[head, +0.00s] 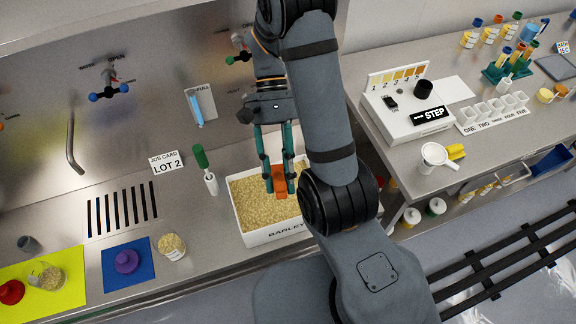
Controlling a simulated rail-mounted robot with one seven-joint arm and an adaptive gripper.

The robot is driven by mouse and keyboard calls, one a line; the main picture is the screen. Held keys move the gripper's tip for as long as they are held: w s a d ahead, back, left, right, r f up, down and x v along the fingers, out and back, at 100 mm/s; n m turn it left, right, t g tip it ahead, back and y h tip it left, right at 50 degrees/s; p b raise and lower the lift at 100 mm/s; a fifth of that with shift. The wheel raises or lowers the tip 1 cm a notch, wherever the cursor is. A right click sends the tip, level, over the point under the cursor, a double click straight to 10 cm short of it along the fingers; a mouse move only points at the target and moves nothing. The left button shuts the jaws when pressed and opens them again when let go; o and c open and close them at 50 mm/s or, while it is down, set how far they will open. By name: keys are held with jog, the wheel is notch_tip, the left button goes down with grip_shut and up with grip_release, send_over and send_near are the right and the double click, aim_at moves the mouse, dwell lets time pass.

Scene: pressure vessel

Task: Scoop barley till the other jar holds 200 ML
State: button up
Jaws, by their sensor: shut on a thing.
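My gripper (279,186) points down over the white barley bin (278,237) and is shut on an orange piece (279,208), which looks like a scoop handle. The scoop's lower part cannot be made out against the barley (253,203). A clear jar with some barley (50,277) stands on the yellow mat (70,258) at the lower left. Another jar with barley (172,246) stands on the bare counter, right of the blue mat (116,281). Fill marks on the jars are too small to read.
A red lid (11,291) lies on the yellow mat, and a purple lid-like piece (126,262) on the blue mat. A job card (166,163) reads LOT 2. A second bench (470,148) stands right.

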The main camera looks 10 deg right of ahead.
jog(key=shift+a+f+b, duration=0.4)
jog(key=shift+f+b, duration=0.15)
jog(key=shift+f, duration=0.15)
notch_tip(320, 180, down, 12)
jog(key=b, duration=1)
jog(key=shift+d+r, duration=0.15)
jog(key=shift+r, duration=0.1)
jog(key=shift+r, duration=0.15)
notch_tip(320, 180, up, 10)
jog(key=p, duration=1)
